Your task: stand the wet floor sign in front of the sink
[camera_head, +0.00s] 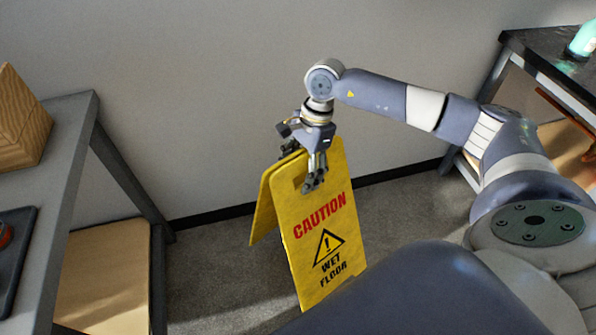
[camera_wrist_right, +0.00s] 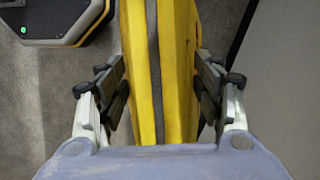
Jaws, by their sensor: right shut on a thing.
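The yellow wet floor sign (camera_head: 322,237) has red "CAUTION" lettering and a black warning triangle. It is upright with its two panels spread apart at the bottom. My right gripper (camera_head: 302,168) is shut on its top edge. In the right wrist view the sign (camera_wrist_right: 158,60) runs between the two fingers of the right gripper (camera_wrist_right: 160,95). The sign's lower end is partly hidden behind my own body, so I cannot tell whether it touches the floor. My left gripper is not in view. No sink is in view.
A grey table (camera_head: 62,150) with a wooden block (camera_head: 20,118) stands at the left. A dark-topped table (camera_head: 540,48) with a teal bottle (camera_head: 583,40) stands at the right. The wall (camera_head: 200,90) is behind the sign. Carpet (camera_head: 215,270) is clear left of the sign.

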